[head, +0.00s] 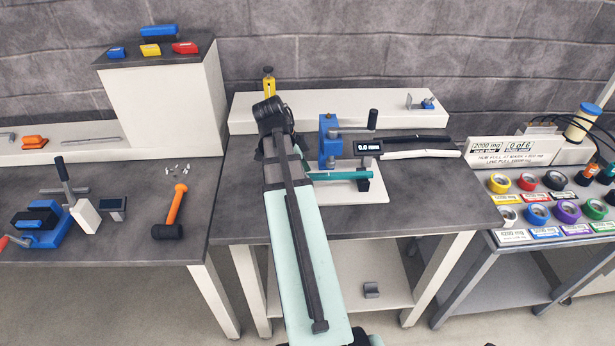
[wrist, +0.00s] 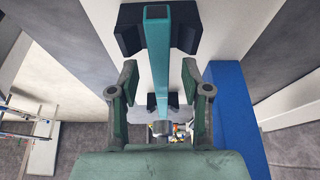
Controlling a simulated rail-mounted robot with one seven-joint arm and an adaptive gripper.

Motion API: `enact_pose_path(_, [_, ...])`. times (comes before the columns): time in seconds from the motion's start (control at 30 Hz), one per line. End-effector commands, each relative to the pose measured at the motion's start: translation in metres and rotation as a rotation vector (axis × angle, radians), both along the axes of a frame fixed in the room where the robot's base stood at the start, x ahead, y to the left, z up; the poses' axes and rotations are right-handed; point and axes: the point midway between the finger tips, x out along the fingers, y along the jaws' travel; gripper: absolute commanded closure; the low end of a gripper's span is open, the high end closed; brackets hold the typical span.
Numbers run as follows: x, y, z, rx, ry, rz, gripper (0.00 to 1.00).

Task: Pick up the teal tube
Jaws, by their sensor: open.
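The teal tube (head: 340,176) lies level on the middle bench, under the blue gauge fixture (head: 329,143) with a 0.0 mm display. Its left part is hidden behind my arm. In the wrist view the tube (wrist: 159,60) runs lengthwise up the picture, resting on black supports (wrist: 130,32). My gripper (wrist: 159,78) is open, one finger on each side of the tube, with a visible gap on both sides. I cannot tell how far above it the fingers are. In the head view my arm hides the fingers.
A blue block (wrist: 231,120) stands close to the right finger in the wrist view. A black post (head: 373,120) and dark and white strips (head: 418,147) are right of the fixture. A hammer (head: 176,211) lies on the left bench. Tape rolls (head: 568,211) fill the right bench.

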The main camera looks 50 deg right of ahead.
Motion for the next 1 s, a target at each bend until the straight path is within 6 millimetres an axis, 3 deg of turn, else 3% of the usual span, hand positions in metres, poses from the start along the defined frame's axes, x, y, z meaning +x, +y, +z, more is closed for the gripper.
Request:
enact_pose_path(0.07, [0.0,0.0,0.0,0.0,0.0,0.0,0.56])
enact_pose_path(0.1, [0.0,0.0,0.0,0.0,0.0,0.0,0.7])
enact_pose_path(0.2, [0.0,0.0,0.0,0.0,0.0,0.0,1.0])
enact_pose_path(0.67, [0.0,0.0,0.001,0.0,0.0,0.0,1.0])
enact_pose_path(1.0, [0.001,-0.001,0.018,-0.002,-0.001,0.0,1.0])
